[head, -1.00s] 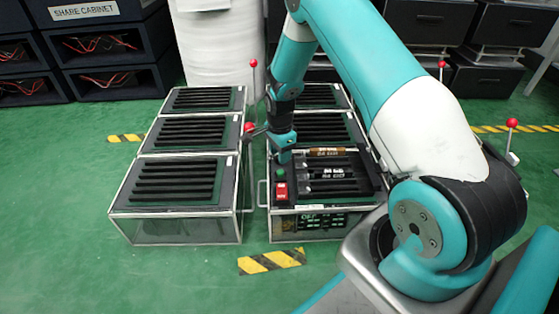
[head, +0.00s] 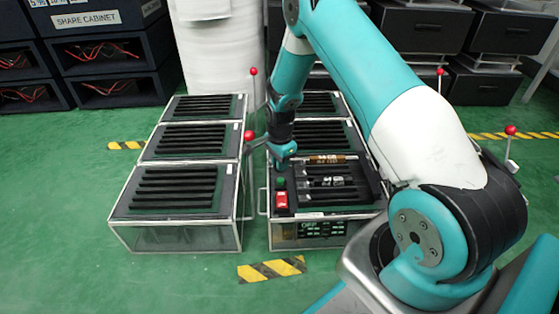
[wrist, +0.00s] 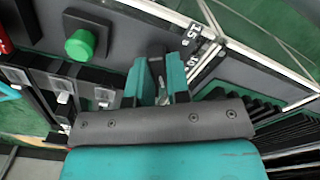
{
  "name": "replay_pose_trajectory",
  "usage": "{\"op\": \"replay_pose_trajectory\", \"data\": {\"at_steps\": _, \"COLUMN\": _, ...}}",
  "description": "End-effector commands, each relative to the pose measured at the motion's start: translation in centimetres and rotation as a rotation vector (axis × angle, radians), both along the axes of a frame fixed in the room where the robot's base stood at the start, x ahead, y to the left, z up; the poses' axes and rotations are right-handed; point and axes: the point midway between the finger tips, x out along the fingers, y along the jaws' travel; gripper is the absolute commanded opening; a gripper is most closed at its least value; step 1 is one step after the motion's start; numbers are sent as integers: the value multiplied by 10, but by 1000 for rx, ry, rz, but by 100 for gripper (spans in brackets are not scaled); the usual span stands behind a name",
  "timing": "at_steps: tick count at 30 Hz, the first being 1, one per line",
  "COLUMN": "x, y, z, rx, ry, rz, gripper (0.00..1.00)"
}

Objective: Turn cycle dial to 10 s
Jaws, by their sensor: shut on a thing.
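In the wrist view my gripper (wrist: 157,80) is shut on a dark dial knob (wrist: 156,52) on the grey panel, with one teal finger on each side of it. In the head view my gripper (head: 282,165) points down at the rear left of the right-hand front box's top (head: 350,205), just behind a green button (head: 281,183). The dial is hidden there by the gripper.
The green button (wrist: 80,44) is close beside the dial in the wrist view. A red switch (head: 281,201) sits in front of it in the head view. A red-ball lever (head: 249,135) stands just left of the arm. Left boxes (head: 175,190) stand across a narrow gap.

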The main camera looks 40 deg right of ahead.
Motion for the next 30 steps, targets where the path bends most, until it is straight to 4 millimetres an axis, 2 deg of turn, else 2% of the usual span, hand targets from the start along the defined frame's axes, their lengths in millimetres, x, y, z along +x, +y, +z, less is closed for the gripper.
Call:
{"op": "replay_pose_trajectory", "data": {"at_steps": 10, "x": 2, "y": 0, "z": 6, "rx": 0, "ry": -3, "rz": 242, "gripper": 0}}
{"op": "replay_pose_trajectory", "data": {"at_steps": 30, "x": 4, "y": 1, "z": 3, "rx": -2, "ry": -6, "rz": 826, "gripper": 0}}
